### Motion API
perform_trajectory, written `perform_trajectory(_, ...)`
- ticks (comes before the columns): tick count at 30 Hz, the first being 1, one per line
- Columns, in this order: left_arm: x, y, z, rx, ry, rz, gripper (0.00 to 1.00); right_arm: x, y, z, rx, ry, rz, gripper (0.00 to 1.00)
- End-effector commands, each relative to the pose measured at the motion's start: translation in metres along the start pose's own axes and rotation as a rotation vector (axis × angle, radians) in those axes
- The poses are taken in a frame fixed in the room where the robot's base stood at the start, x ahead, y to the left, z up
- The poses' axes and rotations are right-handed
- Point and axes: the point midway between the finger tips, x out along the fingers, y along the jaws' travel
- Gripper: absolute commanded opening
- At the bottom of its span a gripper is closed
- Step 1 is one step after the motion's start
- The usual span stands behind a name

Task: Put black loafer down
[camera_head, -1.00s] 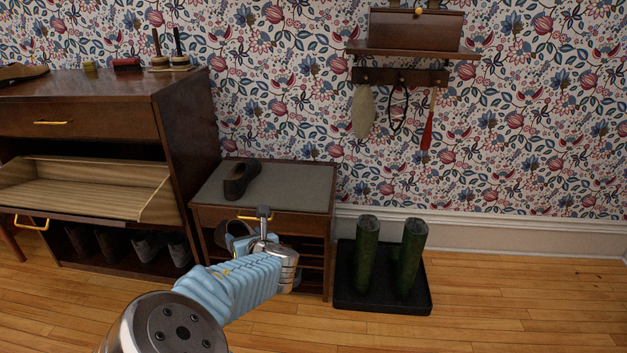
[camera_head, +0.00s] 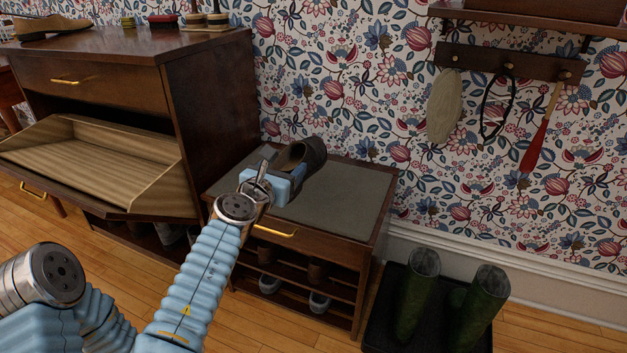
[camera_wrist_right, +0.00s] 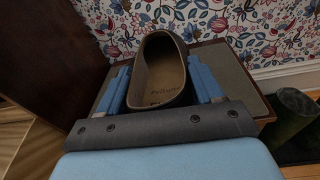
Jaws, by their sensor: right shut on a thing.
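The black loafer (camera_head: 309,153) is at the back left of the small cabinet's grey top (camera_head: 341,198), low over it or touching it; I cannot tell which. My right gripper (camera_head: 285,178) is shut on the loafer's heel end, with the toe pointing away toward the wall. In the right wrist view the loafer (camera_wrist_right: 159,76) shows its open top and printed insole between the two blue fingers of my right gripper (camera_wrist_right: 160,85). The loafer's underside is hidden. My left gripper is not in view.
A taller cabinet (camera_head: 212,100) with a tilted-open shoe drawer (camera_head: 95,163) stands close on the left. Green boots (camera_head: 418,285) stand on a black tray (camera_head: 383,308) at the right. Shoes fill the shelves below. The right part of the grey top is free.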

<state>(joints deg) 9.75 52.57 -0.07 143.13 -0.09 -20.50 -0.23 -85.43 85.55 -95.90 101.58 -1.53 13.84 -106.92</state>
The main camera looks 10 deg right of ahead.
Motion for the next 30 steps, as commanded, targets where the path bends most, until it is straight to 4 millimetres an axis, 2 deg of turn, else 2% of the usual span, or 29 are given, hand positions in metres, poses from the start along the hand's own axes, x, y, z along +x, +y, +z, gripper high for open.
perform_trajectory(5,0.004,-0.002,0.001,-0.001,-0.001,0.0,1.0,0.035,-0.017,-0.012,0.001,-0.002,-0.01,0.0)
perform_trajectory(11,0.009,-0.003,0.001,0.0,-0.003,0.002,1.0,0.089,-0.042,-0.029,0.0,-0.001,-0.009,0.0)
perform_trajectory(15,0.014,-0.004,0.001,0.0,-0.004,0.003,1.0,0.112,-0.052,-0.055,-0.001,-0.002,-0.007,0.0)
perform_trajectory(23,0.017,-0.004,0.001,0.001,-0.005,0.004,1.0,0.131,-0.06,-0.073,-0.001,-0.002,-0.004,0.0)
perform_trajectory(25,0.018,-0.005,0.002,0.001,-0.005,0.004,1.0,0.137,-0.064,-0.082,0.0,-0.002,-0.005,0.0)
perform_trajectory(30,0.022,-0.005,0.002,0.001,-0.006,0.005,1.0,0.138,-0.065,-0.106,-0.002,-0.003,-0.004,0.0)
